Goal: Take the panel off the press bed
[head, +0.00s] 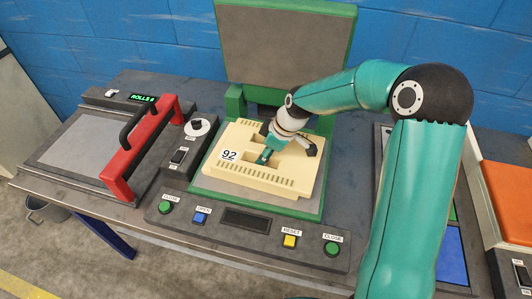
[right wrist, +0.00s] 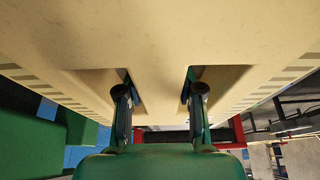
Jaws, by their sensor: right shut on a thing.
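The cream panel (head: 236,172), with a "92" label, two slots and rows of vents, is over the grey, green-edged press bed (head: 212,188). It sits slightly skewed to the bed; I cannot tell whether there is a gap under it. My right gripper (head: 267,154) reaches down onto its middle and is shut on the bar between the slots. In the right wrist view the fingers of my right gripper (right wrist: 160,92) go into the two slots of the panel (right wrist: 160,45). My left gripper is not in view.
The press lid (head: 285,45) stands open behind the bed. A control box (head: 245,222) with buttons runs along the front. A red-handled roller unit (head: 135,150) is at left. At right, behind my arm, are a blue-green tray (head: 452,250) and an orange-topped box (head: 508,190).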

